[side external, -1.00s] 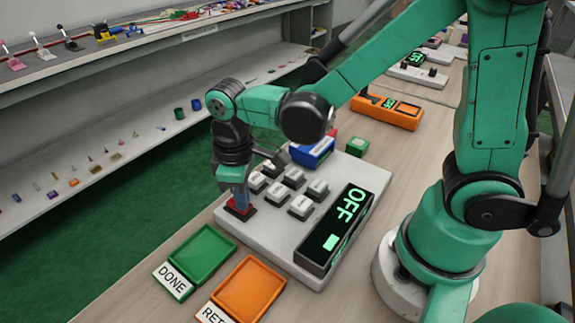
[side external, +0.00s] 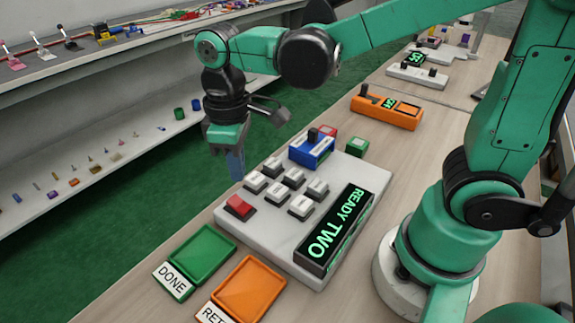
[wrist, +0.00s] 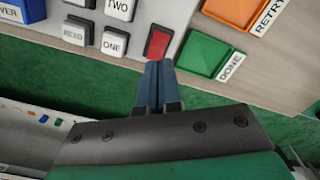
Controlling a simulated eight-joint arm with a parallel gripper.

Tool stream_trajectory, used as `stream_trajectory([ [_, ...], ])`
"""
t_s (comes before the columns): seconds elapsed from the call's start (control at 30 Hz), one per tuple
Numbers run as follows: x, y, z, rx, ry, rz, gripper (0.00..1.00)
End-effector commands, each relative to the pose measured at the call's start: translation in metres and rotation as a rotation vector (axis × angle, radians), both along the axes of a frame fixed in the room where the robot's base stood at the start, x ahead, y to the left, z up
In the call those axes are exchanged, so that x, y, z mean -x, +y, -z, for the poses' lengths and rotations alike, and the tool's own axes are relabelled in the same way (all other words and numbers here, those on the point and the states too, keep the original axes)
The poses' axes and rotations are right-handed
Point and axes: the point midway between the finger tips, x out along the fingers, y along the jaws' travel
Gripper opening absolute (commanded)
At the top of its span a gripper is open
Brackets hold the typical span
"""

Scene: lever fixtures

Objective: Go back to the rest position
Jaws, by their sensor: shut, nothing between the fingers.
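My gripper (side external: 235,165) is shut and empty. In the side view it hangs in the air, fingers down, above and behind the edge of the white keypad panel (side external: 335,270). The red key (side external: 239,207) stands clear of the fingers on the panel's near left corner. The panel's display (side external: 333,232) reads "READY TWO" in green. In the wrist view the closed blue fingers (wrist: 160,85) point toward the red key (wrist: 158,42), with no visible object between them.
Several grey keys (side external: 294,177) and a blue switch box (side external: 312,147) sit on the panel. The green DONE tray (side external: 203,253) and orange RETRY tray (side external: 248,289) lie in front. An orange device (side external: 386,112) stands farther back. Shelves (side external: 130,150) run along the left.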

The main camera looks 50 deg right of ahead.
Motion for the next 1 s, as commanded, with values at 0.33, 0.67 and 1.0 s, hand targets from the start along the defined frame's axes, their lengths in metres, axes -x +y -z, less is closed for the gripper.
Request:
stream_trajectory([
  [0.33,0.000,0.000,-0.005,0.000,0.000,0.000,0.00],
  [0.67,0.009,-0.030,-0.016,-0.053,-0.197,0.177,0.00],
  [1.0,0.022,-0.073,-0.022,-0.148,-0.555,0.471,0.00],
])
